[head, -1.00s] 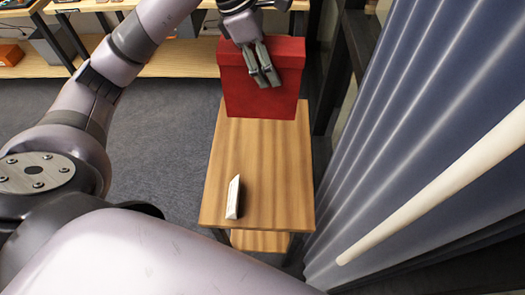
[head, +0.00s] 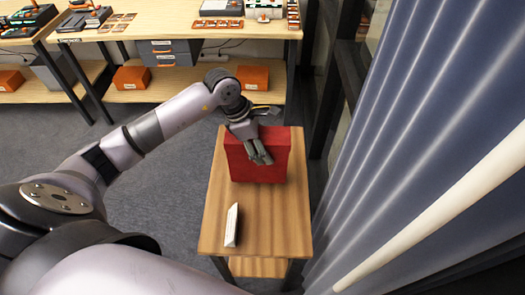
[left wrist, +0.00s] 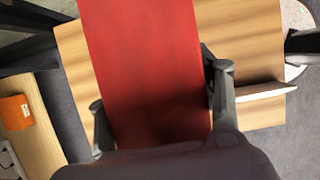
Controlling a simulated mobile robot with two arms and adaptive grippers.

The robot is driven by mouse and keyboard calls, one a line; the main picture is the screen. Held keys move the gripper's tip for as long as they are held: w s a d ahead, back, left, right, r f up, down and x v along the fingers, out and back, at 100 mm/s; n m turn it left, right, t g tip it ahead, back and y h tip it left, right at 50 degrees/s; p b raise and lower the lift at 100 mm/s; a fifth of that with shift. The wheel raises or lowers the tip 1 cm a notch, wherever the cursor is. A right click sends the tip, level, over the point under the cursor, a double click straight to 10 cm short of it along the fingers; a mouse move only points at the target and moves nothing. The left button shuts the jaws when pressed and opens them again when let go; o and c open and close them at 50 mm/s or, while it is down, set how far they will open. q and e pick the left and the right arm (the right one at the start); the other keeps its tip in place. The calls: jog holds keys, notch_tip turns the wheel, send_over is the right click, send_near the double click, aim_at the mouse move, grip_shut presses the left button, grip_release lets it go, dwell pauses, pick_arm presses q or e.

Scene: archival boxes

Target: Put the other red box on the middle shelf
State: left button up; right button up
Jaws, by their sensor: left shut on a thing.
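The red box (head: 278,163) is upright over the far half of a small wooden table (head: 225,195). I cannot tell whether its bottom touches the tabletop. My left gripper (head: 258,152) is shut on the box from above, with its fingers over the box's upper part. In the left wrist view the red box (left wrist: 145,70) fills the space between the two fingers (left wrist: 158,125). No other red box shows. I cannot tell which surface is the middle shelf. My right gripper is not in view.
A white wedge-shaped object (head: 232,225) lies on the table's near left part. A lower board (head: 258,267) shows under the table. A blue curtain (head: 410,130) hangs close on the right. Workbenches with a lower shelf (head: 195,88) holding orange boxes (head: 132,77) stand behind.

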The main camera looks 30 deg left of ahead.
pick_arm(q)
jog(key=shift+f, duration=1.55)
jog(key=o, duration=1.6)
jog(key=shift+r, duration=0.1)
